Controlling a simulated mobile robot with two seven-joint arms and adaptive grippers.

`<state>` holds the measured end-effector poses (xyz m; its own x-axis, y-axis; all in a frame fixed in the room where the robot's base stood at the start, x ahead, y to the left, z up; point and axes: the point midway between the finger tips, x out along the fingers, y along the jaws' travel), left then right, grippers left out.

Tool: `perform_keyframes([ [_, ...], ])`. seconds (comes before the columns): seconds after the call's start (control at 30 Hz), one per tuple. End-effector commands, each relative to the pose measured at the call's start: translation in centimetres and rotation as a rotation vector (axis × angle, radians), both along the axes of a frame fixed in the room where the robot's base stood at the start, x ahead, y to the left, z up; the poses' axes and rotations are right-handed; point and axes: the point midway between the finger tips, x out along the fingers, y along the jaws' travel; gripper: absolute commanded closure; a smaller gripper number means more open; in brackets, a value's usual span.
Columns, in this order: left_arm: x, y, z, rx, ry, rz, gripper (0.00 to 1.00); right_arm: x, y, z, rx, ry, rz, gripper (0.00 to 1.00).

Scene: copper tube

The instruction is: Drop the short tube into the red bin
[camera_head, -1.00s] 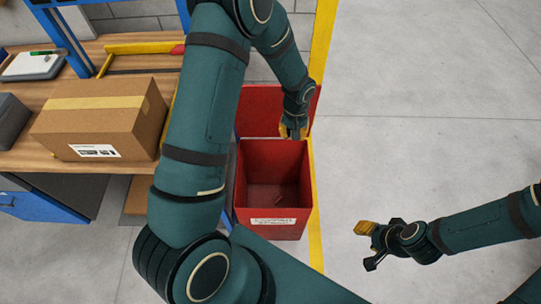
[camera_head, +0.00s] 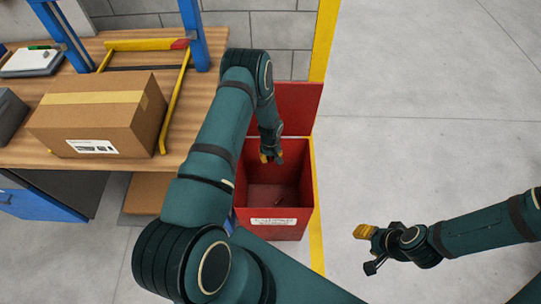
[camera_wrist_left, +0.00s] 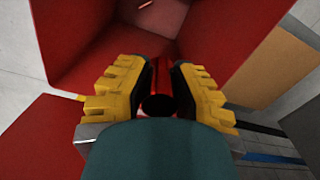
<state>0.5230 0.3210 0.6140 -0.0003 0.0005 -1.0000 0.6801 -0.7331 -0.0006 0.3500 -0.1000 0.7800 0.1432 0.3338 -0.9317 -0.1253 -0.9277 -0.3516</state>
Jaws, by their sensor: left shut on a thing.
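The red bin (camera_head: 274,222) stands on the floor at the middle, open at the top, its lid swung up behind it. My left gripper (camera_head: 270,158) points down at the bin's mouth, towards its back side. In the left wrist view, the gripper's yellow fingers (camera_wrist_left: 160,95) are shut on the short tube (camera_wrist_left: 162,82), seen nearly end-on with a dark opening; the bin's inside (camera_wrist_left: 225,35) lies beyond it. In the head view the tube is too small to make out. My right gripper (camera_head: 368,248) is open and empty over the floor at right.
A wooden workbench (camera_head: 30,148) at left carries a cardboard box (camera_head: 97,120), a yellow-framed tool (camera_head: 172,110) and a grey device (camera_head: 32,62). A blue post (camera_head: 194,35) stands near the bin's back left. A small scrap lies on the bin's floor. The floor at right is clear.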

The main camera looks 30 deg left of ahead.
Motion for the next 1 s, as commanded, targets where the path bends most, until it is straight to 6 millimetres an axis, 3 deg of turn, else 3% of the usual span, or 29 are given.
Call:
perform_keyframes([
  [0.3,0.0,0.0,-3.5,-0.001,-0.001,0.0,1.0,-0.6,0.1,-1.9,0.003,0.013,0.01,0.53],
  [0.63,0.0,0.0,-3.7,0.0,0.0,-0.001,1.0,-0.7,0.1,-2.0,0.004,0.016,0.012,0.53],
  [0.67,0.0,0.0,-3.7,0.0,0.0,-0.001,0.65,-0.7,0.1,-2.0,0.004,0.016,0.012,0.53],
  [0.7,0.0,0.0,-3.7,0.0,0.0,-0.001,0.51,-0.7,0.1,-2.0,0.004,0.016,0.012,0.53],
  [1.0,0.0,0.0,-3.7,0.0,0.0,-0.001,0.48,-0.7,0.1,-2.0,0.004,0.015,0.011,0.53],
])
